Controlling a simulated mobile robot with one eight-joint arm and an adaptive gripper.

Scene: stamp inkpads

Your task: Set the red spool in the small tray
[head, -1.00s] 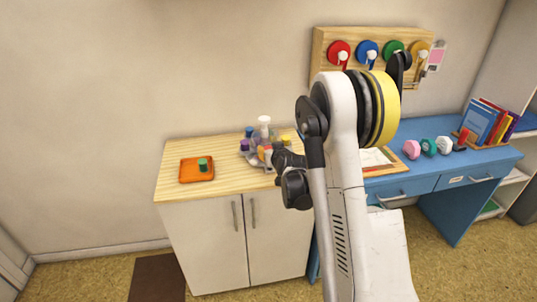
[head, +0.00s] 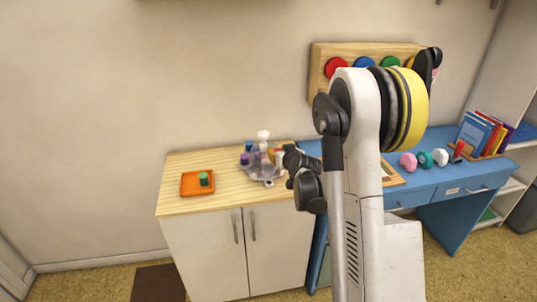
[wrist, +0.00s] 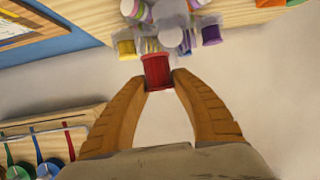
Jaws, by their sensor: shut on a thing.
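The red spool (wrist: 157,72) is between the two brown fingertips of my gripper (wrist: 159,79) in the wrist view, and the gripper is shut on it. In the head view my gripper (head: 296,160) is at the right end of the wooden cabinet top, beside the grey organizer; the arm hides most of the grip there. The small tray (head: 188,190) is orange and lies flat at the left of the cabinet top, well apart from my gripper. A green spool (head: 204,179) stands on its right part.
A grey scalloped organizer (head: 268,179) with several spools and a white pump bottle (head: 263,136) stands between my gripper and the tray. Bare wood (head: 225,180) lies between organizer and tray. A blue desk (head: 440,172) is at the right, with a wall rack (head: 318,60) above.

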